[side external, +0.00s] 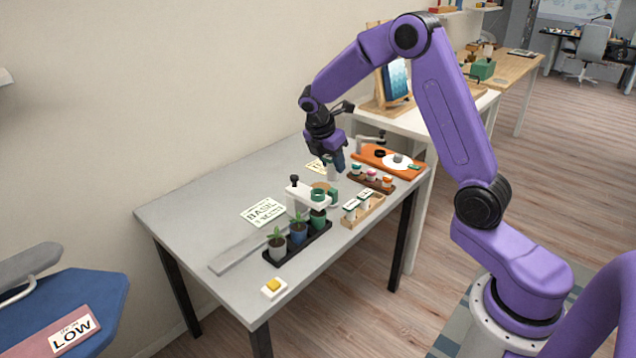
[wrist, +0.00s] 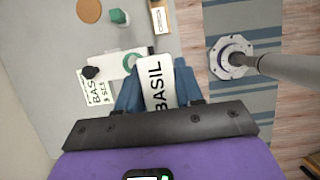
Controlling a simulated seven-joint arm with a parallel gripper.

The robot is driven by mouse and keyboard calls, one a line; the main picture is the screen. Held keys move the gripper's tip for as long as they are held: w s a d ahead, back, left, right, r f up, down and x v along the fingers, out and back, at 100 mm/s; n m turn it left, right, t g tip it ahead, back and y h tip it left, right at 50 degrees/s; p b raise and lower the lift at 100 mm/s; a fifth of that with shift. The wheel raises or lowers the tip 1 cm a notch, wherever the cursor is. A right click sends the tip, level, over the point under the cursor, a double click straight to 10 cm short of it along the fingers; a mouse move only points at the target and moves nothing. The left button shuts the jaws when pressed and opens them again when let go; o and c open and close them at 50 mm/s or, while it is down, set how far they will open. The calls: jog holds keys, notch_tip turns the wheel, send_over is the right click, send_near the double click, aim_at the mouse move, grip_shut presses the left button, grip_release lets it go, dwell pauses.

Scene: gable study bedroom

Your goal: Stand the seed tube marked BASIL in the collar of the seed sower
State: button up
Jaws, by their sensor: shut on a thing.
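My gripper (wrist: 158,92) is shut on a white seed tube (wrist: 156,72) whose label reads BASIL in the wrist view. In the side view my gripper (side external: 334,166) points down above the far part of the grey table, with the pale tube partly hidden at its fingers. The seed sower's white arm (side external: 298,190) carries a black knob and a green ring-like collar (side external: 318,195). In the wrist view the collar (wrist: 132,62) lies just left of the held tube, which appears apart from it. The tube's lower end is hard to make out.
A black tray of potted plants (side external: 272,261) stands before the sower. A wooden box (side external: 376,212) of labelled tubes, a rack of small cups (side external: 385,188) and an orange board (side external: 415,163) lie right.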

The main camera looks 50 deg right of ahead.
jog(key=w+f, duration=0.2)
jog(key=w+d+f, duration=0.1)
jog(key=w+f, duration=0.3)
jog(key=shift+d+f, duration=0.15)
jog(key=shift+d, duration=0.1)
jog(key=shift+w+f, duration=0.15)
jog(key=shift+f, duration=1.55)
jog(key=shift+f, duration=0.15)
jog(key=o, duration=1)
jog(key=shift+o, duration=0.2)
